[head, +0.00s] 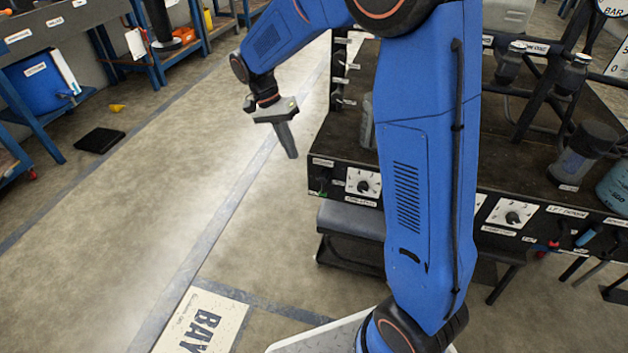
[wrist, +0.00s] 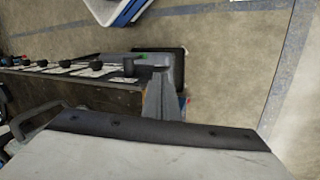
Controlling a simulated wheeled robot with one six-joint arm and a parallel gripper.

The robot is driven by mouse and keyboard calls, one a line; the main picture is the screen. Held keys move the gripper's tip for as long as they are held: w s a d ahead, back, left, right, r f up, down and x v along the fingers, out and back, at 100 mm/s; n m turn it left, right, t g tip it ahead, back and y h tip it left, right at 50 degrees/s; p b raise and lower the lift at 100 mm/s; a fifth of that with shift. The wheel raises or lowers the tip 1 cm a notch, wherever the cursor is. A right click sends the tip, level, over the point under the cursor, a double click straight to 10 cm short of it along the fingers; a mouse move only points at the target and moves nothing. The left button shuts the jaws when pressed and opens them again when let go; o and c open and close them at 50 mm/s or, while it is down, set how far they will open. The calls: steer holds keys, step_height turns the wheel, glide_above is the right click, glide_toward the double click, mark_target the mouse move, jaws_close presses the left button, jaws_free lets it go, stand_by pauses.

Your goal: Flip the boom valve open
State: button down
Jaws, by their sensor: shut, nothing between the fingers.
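My gripper (head: 290,154) hangs pointing down over the floor at the upper middle of the head view, to the left of the dark bench (head: 430,190) and apart from it. Its fingers are shut and empty. They also show in the wrist view (wrist: 168,72), pointing away from the camera beside a labelled panel edge with several black knobs (wrist: 68,65). In the head view, several small labelled levers (head: 340,75) line the bench's left side. I cannot tell which fitting is the boom valve; the labels are too small to read, and my arm hides part of the bench.
The bench front carries dial knobs (head: 363,182), a red handle (head: 546,245) and a blue handle (head: 586,235). Bottles and a grey cylinder (head: 588,150) stand on top. A black mat (head: 99,140) and a blue bin (head: 45,85) are at left.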

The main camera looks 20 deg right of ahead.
mark_target(314, 180)
steer(key=shift+f, duration=0.15)
steer(key=x, duration=0.3)
steer(key=s+d+x, duration=0.1)
steer(key=x, duration=0.3)
steer(key=r+x, duration=0.1)
steer(key=x, duration=0.2)
steer(key=shift+s+d+f, duration=0.3)
steer(key=shift+s+f, duration=0.05)
steer(key=shift+s, duration=0.05)
steer(key=shift+s+d, duration=0.5)
steer(key=shift+s, duration=0.05)
